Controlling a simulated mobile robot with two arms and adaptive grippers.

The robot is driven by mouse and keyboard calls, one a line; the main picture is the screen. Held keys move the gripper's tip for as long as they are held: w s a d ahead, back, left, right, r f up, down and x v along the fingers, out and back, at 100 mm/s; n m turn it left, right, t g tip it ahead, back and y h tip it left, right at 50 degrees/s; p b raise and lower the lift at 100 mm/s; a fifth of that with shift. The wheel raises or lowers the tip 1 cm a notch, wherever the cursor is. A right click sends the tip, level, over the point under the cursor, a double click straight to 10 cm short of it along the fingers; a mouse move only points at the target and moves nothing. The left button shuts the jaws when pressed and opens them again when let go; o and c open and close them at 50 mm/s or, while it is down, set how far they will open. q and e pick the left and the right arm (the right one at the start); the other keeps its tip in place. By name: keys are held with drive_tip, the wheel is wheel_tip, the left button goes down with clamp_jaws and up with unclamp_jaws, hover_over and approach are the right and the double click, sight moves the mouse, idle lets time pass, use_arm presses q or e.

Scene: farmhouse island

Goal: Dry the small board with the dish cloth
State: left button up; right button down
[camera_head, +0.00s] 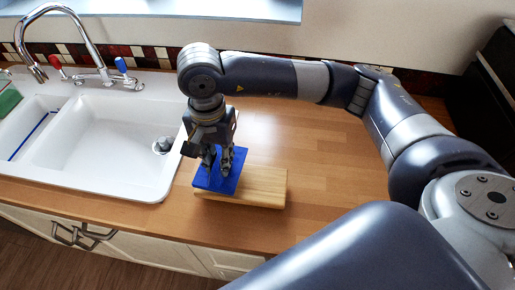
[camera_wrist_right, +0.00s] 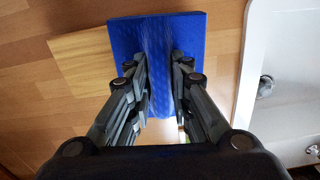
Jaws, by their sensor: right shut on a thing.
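The small board (camera_head: 262,186) is a light wooden block lying on the counter just right of the sink. The blue dish cloth (camera_head: 202,181) lies over the board's left end. My right gripper (camera_head: 222,172) points down at the cloth and is shut on it. In the right wrist view, the cloth (camera_wrist_right: 193,38) is pinched into a ridge between the fingers of the gripper (camera_wrist_right: 163,85), and the board (camera_wrist_right: 85,53) shows out to the left beneath it. The part of the board under the cloth is hidden. My left gripper is not in view.
A white double sink (camera_head: 105,145) with a chrome faucet (camera_head: 62,40) is at the left, its rim close to the cloth. A green item (camera_head: 8,97) sits at the far left. The wooden counter (camera_head: 320,170) is clear right of the board. A dark object (camera_head: 490,85) stands at the far right.

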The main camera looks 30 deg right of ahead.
drive_tip(key=shift+r, duration=0.95)
drive_tip(key=shift+w+a+r+p, duration=0.15)
drive_tip(key=shift+r+p, duration=0.35)
drive_tip(key=shift+r, duration=0.8)
